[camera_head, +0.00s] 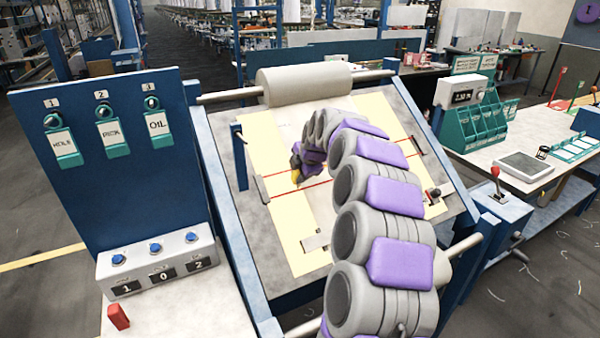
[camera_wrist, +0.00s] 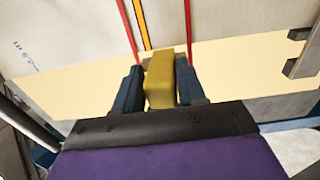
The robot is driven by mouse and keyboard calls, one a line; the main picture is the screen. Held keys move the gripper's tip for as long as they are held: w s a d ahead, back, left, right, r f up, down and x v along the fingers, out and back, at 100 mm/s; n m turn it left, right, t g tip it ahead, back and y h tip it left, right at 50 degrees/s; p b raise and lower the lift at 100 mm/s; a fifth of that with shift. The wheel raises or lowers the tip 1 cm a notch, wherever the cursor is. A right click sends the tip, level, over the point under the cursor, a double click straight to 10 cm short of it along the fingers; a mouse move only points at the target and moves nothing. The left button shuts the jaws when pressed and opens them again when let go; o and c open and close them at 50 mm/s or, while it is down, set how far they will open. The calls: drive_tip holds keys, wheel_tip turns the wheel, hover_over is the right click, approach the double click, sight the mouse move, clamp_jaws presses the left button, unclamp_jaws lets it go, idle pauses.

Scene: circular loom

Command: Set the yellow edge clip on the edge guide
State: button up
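The yellow edge clip (camera_wrist: 159,82) sits between the two blue fingers of my gripper (camera_wrist: 160,88), which look closed against its sides. In the head view only a small yellow bit of the clip (camera_head: 297,177) shows below my gripper (camera_head: 299,170), over the sloped loom panel near the red lines. In the wrist view a small brownish-grey edge shows just behind the clip; I cannot tell whether the clip touches it. A grey bar (camera_head: 262,189) stands at the left end of the lower red line; I cannot tell which part is the edge guide.
The sloped panel (camera_head: 262,236) has a cream sheet, a roll (camera_head: 304,83) at its top and a dark knob (camera_head: 434,193) at right. Dark grey brackets (camera_wrist: 304,62) stand at right in the wrist view. A blue board (camera_head: 98,190) rises at left. My arm hides much of the panel.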

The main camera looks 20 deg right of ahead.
drive_tip(key=shift+o, duration=1)
drive_tip(key=shift+s+a+f, duration=0.1)
drive_tip(key=shift+f, duration=0.45)
drive_tip(key=shift+s, duration=0.1)
drive_tip(key=shift+s+r, duration=0.25)
drive_tip(key=shift+r, duration=0.5)
drive_tip(key=p+v, duration=0.3)
drive_tip(key=v, duration=1.3)
drive_tip(key=shift+w+d+r+p, duration=0.15)
drive_tip(key=shift+d+r+p, duration=0.05)
drive_tip(key=shift+r+p, duration=0.15)
